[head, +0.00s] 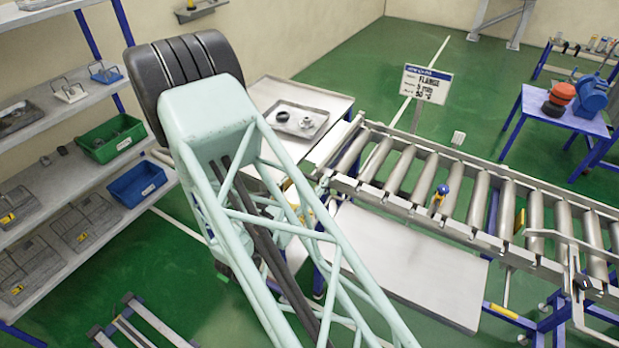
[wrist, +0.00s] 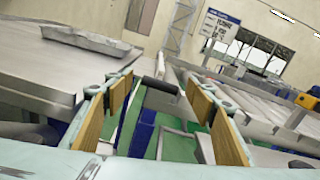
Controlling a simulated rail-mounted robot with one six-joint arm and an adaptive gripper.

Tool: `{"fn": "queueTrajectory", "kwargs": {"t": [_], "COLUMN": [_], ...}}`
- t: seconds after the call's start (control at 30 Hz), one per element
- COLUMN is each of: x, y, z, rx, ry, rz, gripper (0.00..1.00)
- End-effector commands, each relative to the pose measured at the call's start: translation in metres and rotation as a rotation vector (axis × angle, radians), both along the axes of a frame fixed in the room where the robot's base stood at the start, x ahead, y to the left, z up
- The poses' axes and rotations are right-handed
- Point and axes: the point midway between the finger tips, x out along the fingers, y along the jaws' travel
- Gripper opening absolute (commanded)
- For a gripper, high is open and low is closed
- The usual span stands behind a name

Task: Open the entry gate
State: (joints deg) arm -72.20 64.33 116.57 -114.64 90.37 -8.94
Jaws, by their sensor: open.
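I cannot tell for certain which part is the entry gate. The near end of the roller conveyor (head: 400,165) lies by the metal side table; a metal crosspiece (head: 345,145) spans that end. In the wrist view, my gripper (wrist: 157,84) is open, with tan pads on both fingers. A short dark bar (wrist: 160,86) appears between and beyond the fingertips; I cannot see whether they touch it. Nothing is visibly held. In the head view, my own arm hides most of the gripper.
A side table (head: 325,103) carries a tray (head: 296,120) with parts. A sign (head: 427,83) stands behind the conveyor, and a flat metal panel (head: 410,265) lies in front below it. Shelves (head: 60,115) with bins fill the left. Green floor is open behind.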

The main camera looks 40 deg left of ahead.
Motion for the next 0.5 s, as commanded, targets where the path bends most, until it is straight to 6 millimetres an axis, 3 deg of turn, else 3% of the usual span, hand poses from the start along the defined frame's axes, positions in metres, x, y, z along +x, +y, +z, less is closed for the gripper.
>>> {"fn": "queueTrajectory", "kwargs": {"t": [0.5], "x": [0.0072], "y": [0.0009], "z": [0.0001], "rx": [0.000], "ry": [0.000], "rz": [0.000], "gripper": [0.50]}}
